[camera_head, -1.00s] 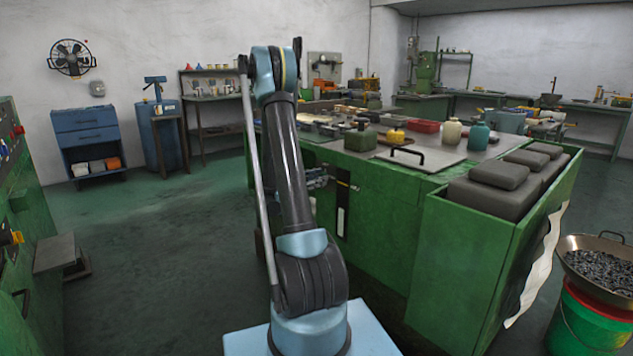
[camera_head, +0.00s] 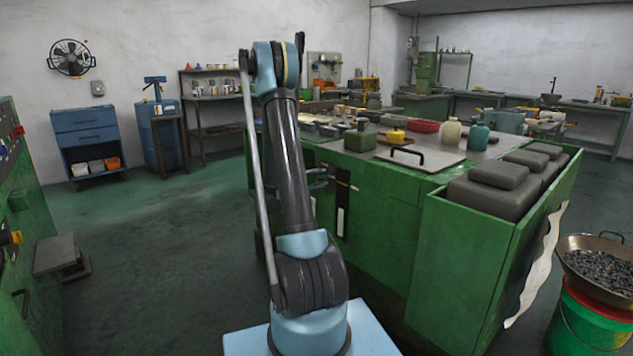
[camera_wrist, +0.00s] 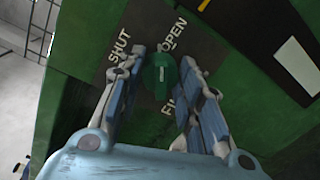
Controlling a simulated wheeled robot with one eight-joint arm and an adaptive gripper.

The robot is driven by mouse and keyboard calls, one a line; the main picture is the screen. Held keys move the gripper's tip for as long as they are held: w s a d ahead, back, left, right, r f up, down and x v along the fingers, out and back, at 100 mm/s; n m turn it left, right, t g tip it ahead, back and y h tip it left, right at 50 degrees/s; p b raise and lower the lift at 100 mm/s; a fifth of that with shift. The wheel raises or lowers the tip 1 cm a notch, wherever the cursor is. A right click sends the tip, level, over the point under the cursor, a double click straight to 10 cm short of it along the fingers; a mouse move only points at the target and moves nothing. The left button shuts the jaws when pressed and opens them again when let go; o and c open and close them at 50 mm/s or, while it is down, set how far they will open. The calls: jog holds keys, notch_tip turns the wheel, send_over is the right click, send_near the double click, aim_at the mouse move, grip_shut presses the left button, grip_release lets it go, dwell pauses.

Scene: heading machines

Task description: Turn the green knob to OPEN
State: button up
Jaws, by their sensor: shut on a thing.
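The green knob (camera_wrist: 161,76) sits on a dark plate (camera_wrist: 112,72) in the wrist view, with a short white mark on its face. The words SHUT (camera_wrist: 119,48) and OPEN (camera_wrist: 172,37) are printed above it to the left and right. A third word, partly hidden, starts with FI (camera_wrist: 168,106) below. The white mark runs nearly straight up in the picture, on the side of OPEN; its exact alignment is hard to tell. My gripper (camera_wrist: 162,62) has its fingers on both sides of the knob and is shut on it. In the head view my arm mostly hides this spot.
The green machine (camera_head: 385,220) carries bottles, a red tray (camera_head: 425,126) and a handled lid (camera_head: 420,158) on top. Grey blocks (camera_head: 490,195) fill its right end. A pan of metal pieces (camera_head: 600,268) stands at the right.

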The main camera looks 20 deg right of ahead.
jog(key=m, duration=0.5)
jog(key=shift+s+d+f+m, duration=0.1)
jog(key=shift+s+d+m, duration=0.1)
jog(key=shift+m, duration=0.1)
jog(key=shift+a, duration=0.1)
dwell(0.4)
jog(key=o, duration=1.1)
jog(key=shift+w, duration=0.1)
jog(key=shift+c, duration=0.2)
jog(key=shift+a, duration=0.15)
jog(key=v, duration=1.1)
jog(key=shift+s+a, duration=0.3)
